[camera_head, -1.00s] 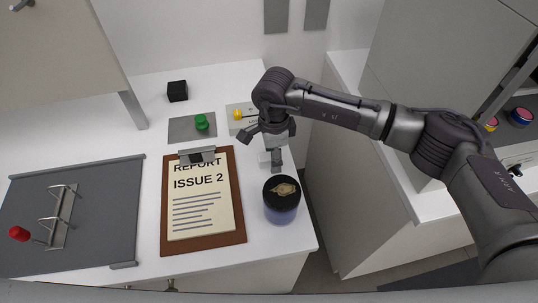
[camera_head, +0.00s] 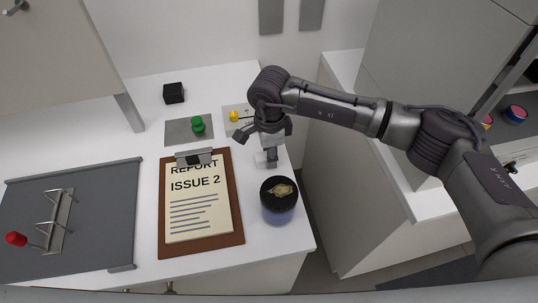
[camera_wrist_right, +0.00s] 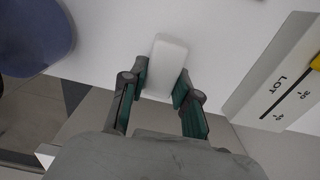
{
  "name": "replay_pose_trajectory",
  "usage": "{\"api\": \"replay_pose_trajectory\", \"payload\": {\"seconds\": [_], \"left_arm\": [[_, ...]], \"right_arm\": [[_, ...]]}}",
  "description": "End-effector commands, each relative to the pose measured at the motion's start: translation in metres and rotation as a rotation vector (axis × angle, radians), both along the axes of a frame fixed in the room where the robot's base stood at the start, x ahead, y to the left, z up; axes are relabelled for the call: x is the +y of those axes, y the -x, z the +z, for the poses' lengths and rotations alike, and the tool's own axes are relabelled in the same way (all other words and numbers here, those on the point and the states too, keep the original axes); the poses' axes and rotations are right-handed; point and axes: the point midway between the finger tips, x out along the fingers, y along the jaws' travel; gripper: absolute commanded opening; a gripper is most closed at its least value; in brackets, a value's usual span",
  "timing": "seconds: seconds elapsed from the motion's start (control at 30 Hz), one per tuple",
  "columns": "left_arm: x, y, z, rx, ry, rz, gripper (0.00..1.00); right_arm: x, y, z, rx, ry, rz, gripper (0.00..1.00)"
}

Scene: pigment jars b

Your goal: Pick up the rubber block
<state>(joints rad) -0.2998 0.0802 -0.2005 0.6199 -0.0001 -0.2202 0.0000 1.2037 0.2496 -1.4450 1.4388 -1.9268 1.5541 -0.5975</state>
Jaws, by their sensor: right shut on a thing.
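The rubber block is a small white block (camera_wrist_right: 165,65) between the two green-padded fingers of my right gripper (camera_wrist_right: 160,88) in the right wrist view. The pads press on its sides near its lower end, and the rest sticks out past the fingertips over the white counter. In the head view, the block (camera_head: 260,161) shows only partly under my right gripper (camera_head: 267,150), near the counter's right edge. I cannot tell whether it still touches the counter. My left gripper is out of view.
A black-lidded jar (camera_head: 279,199) stands just in front of the block. A brown clipboard (camera_head: 237,230) lies to the left. A card with a yellow knob (camera_head: 234,117) and a green knob (camera_head: 198,124) are behind. The counter's right edge is close.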

Motion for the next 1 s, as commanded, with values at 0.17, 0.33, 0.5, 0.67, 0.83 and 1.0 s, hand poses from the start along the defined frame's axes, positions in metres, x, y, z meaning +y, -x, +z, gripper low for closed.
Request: {"api": "replay_pose_trajectory", "payload": {"seconds": [0.17, 0.33, 0.5, 0.67, 0.83, 1.0], "left_arm": [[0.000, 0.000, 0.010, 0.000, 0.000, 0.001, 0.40], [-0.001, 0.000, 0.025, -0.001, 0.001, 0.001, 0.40], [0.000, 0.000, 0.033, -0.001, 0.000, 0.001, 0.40], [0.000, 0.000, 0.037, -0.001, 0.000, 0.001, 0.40], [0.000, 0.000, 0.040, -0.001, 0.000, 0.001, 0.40], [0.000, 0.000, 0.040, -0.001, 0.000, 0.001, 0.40]], "right_arm": [[0.000, -0.001, 0.027, -0.004, -0.001, 0.000, 0.00], [-0.025, 0.008, 0.053, -0.001, 0.001, -0.002, 0.00], [-0.058, 0.021, 0.073, -0.002, 0.001, -0.003, 0.00], [-0.082, 0.030, 0.087, -0.001, 0.000, -0.002, 0.00], [-0.099, 0.037, 0.097, -0.001, 0.000, -0.001, 0.00], [-0.107, 0.040, 0.103, 0.000, -0.001, 0.000, 0.00]]}}
